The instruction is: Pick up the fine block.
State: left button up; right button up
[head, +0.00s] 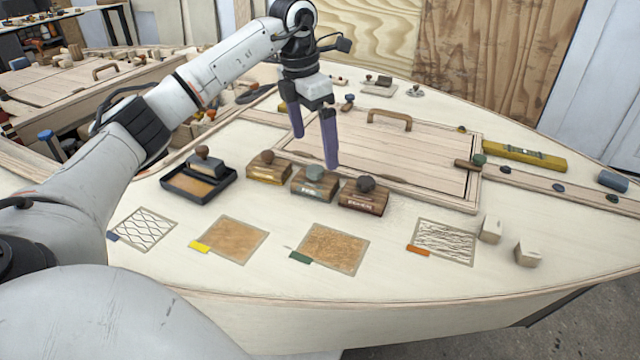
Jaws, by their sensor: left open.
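Three knobbed blocks stand in a row on the pale deck: a tan one (268,174) with a brown knob, a grey one (314,188) with a grey knob, and a dark brown one (362,202) with a dark knob. Each has lettering on its front that is too small to read, so I cannot tell which is the fine block. My left gripper (315,151) is open and empty, its purple fingers pointing down above the row, nearest the grey and dark brown blocks. My right gripper is not in view.
A black tray (173,184) holding another knobbed block stands left of the row. Several textured sample patches (334,248) lie in front. Behind is a hatch with a raised handle (390,118). Two small wooden blocks (528,254) and a yellow level (524,154) are at right.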

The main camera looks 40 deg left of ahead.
aim_at(315, 169)
pick_arm(q)
jog(key=f, duration=0.3)
jog(key=shift+a+f, duration=0.25)
jog(key=shift+f, duration=0.1)
jog(key=shift+w+f, duration=0.15)
jog(key=shift+f, duration=0.9)
jog(key=shift+w+f, duration=0.2)
jog(key=shift+f, duration=0.8)
jog(key=shift+w+f, duration=0.15)
jog(key=shift+f, duration=0.9)
jog(key=c, duration=0.9)
notch_tip(315, 169, up, 10)
jog(key=shift+r, duration=0.1)
jog(key=shift+c, duration=0.2)
